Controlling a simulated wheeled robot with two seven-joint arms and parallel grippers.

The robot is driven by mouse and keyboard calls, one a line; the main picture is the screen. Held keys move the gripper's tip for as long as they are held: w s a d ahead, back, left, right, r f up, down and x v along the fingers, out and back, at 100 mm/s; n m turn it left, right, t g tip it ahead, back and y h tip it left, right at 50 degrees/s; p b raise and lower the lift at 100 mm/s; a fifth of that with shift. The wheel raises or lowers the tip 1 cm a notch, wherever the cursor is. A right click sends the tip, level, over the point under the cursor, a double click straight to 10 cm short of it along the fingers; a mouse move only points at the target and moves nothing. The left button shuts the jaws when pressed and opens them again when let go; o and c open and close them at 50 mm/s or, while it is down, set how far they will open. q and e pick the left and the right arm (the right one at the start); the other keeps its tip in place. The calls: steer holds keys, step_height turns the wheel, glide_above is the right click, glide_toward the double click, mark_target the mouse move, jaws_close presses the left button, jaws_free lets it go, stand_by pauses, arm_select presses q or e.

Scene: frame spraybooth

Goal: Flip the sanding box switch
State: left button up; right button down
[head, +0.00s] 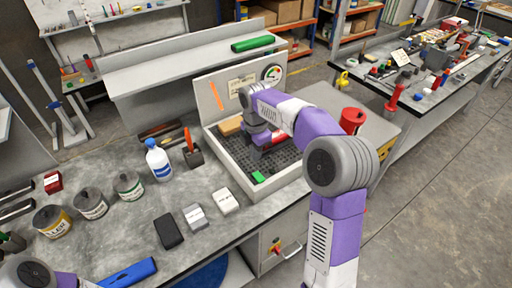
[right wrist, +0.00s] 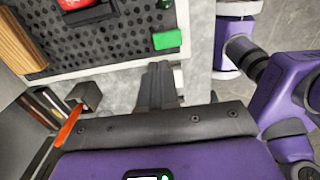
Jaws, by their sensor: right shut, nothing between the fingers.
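The sanding box is a pale tray (head: 224,160) with a dark perforated floor, standing on the grey bench. Its upright back panel (head: 207,88) carries a round gauge (head: 271,73), a label and an orange strip. I cannot clearly make out a switch; my right wrist and forearm cover part of the panel. My right gripper (right wrist: 158,70) is shut and empty, with its fingers appearing across the box rim (right wrist: 100,70) in the right wrist view. A green block (right wrist: 167,40) lies inside near the box corner, apart from the fingers. My left gripper is out of view.
Inside the box are a wooden block (head: 230,126) and a red item (right wrist: 75,4). A cup (head: 193,157) with an orange-handled tool and a white bottle (head: 158,160) stand left. A red can (head: 352,120) stands right.

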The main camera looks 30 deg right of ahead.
mark_target(256, 174)
step_height(256, 174, down, 8)
steer(key=shift+f+b, duration=0.1)
steer(key=shift+b, duration=0.75)
